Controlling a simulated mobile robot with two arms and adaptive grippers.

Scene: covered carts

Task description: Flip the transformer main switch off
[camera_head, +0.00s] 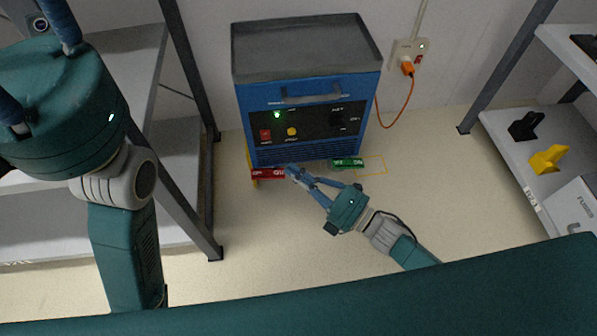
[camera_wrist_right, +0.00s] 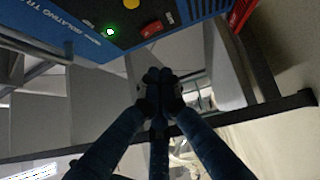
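The blue transformer unit (camera_head: 305,101) stands on the floor against the wall. Its dark front panel carries a red switch (camera_head: 265,135), a yellow knob (camera_head: 292,132) and a lit green lamp (camera_head: 277,115). The right wrist view shows the red switch (camera_wrist_right: 152,29) and green lamp (camera_wrist_right: 110,31) at the top, beyond my fingertips. My right gripper (camera_head: 291,171) is low in front of the unit, below the red switch and apart from it. Its fingertips (camera_wrist_right: 160,84) meet, with nothing seen between them. I cannot tell the switch's position.
A red sign (camera_head: 268,174) and a green sign (camera_head: 347,163) are low at the unit's front. An orange cable (camera_head: 398,112) runs to a wall socket (camera_head: 407,52). Shelves stand left and right (camera_head: 500,135). The floor in front is open.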

